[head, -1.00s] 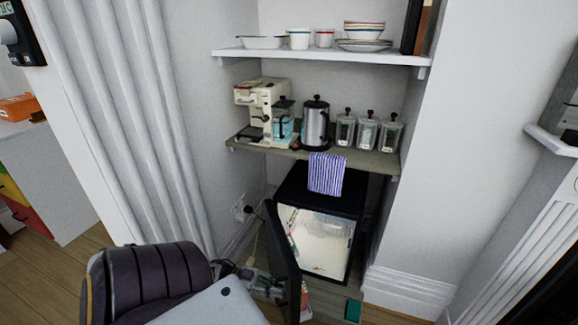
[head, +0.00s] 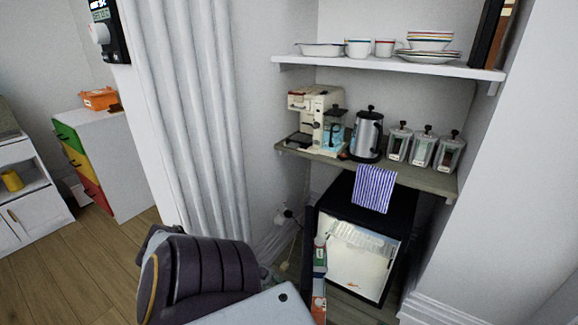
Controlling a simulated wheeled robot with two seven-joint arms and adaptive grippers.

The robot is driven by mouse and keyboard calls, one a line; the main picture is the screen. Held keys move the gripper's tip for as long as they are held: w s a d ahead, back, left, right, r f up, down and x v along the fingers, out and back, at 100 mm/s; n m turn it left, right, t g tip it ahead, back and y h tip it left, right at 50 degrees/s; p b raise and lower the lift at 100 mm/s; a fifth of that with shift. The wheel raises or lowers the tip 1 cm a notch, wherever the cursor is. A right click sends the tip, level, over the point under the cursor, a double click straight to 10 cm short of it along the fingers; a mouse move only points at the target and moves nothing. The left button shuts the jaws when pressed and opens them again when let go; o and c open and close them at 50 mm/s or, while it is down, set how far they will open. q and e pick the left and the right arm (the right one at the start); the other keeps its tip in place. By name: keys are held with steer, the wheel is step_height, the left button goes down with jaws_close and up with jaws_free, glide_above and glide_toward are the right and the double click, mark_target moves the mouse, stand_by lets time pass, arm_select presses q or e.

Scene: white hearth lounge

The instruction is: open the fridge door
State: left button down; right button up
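The black mini fridge (head: 387,215) stands on the floor under the lower shelf in the alcove. Its door (head: 309,235) stands open, swung out to the left of the opening and seen nearly edge-on. The bright, pale interior (head: 362,268) is exposed. Items (head: 320,268) in orange, white and green show along the inner side of the door. The lower part of the door is cut off by my own body in front. Neither my left nor my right gripper is in view.
A coffee machine (head: 308,110), kettle (head: 367,135) and jars stand on that shelf. White walls flank the alcove. Open wooden floor (head: 90,265) lies at left.

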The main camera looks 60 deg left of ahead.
arm_select(q)
steer(key=c, duration=1.5)
jaws_free()
steer(key=shift+r, duration=0.1)
steer(key=shift+r, duration=0.1)
